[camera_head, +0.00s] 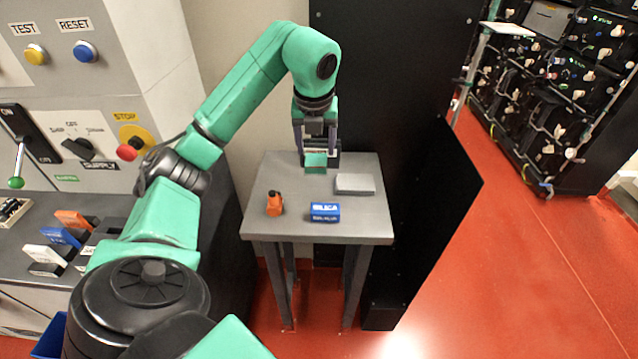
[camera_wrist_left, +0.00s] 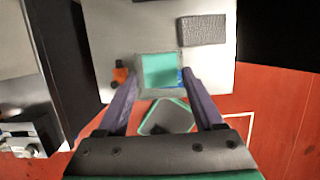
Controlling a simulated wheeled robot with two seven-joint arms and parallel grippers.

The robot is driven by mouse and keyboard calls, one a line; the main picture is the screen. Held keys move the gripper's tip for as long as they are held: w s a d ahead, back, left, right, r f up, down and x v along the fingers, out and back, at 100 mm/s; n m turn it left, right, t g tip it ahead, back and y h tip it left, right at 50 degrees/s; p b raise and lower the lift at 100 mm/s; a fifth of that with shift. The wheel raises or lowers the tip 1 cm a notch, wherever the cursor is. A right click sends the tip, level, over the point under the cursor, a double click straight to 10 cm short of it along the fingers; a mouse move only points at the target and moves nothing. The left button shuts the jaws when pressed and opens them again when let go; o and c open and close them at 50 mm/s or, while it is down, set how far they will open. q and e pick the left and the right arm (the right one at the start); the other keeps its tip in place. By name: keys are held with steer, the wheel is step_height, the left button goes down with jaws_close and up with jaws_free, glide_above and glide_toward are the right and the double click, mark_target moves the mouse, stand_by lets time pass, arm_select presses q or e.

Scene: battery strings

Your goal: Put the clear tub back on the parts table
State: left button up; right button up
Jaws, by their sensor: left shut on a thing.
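The clear tub (camera_wrist_left: 160,72), a small box with see-through greyish walls and green showing inside, sits between the fingertips of my left gripper (camera_wrist_left: 161,78) in the left wrist view. In the head view my left gripper (camera_head: 316,142) points down over the back of the parts table (camera_head: 275,222), shut on the tub (camera_head: 316,161). I cannot tell whether the tub's base touches the tabletop. My right gripper is not in view.
On the table, an orange bottle (camera_head: 274,204) stands front left, a blue silica box (camera_head: 325,212) at front middle, and a grey block (camera_head: 355,184) at right. A black panel (camera_head: 400,90) rises behind. Bare tabletop shows between these things.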

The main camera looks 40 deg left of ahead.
mark_target(316, 161)
arm_select(q)
step_height(316, 161, down, 4)
steer(key=shift+f+b, duration=0.2)
steer(key=shift+b, duration=0.3)
steer(key=x, duration=0.3)
steer(key=p+x, duration=0.1)
steer(key=x, duration=0.1)
steer(key=shift+w+d+f, duration=0.1)
steer(key=shift+d, duration=0.2)
steer(key=f, duration=0.2)
steer(key=shift+s+f+p, duration=0.3)
steer(key=shift+w+f, duration=0.15)
steer(key=shift+f, duration=0.05)
steer(key=o, duration=1.1)
steer(key=shift+f, duration=0.15)
steer(key=shift+c, duration=0.2)
steer(key=o, duration=0.4)
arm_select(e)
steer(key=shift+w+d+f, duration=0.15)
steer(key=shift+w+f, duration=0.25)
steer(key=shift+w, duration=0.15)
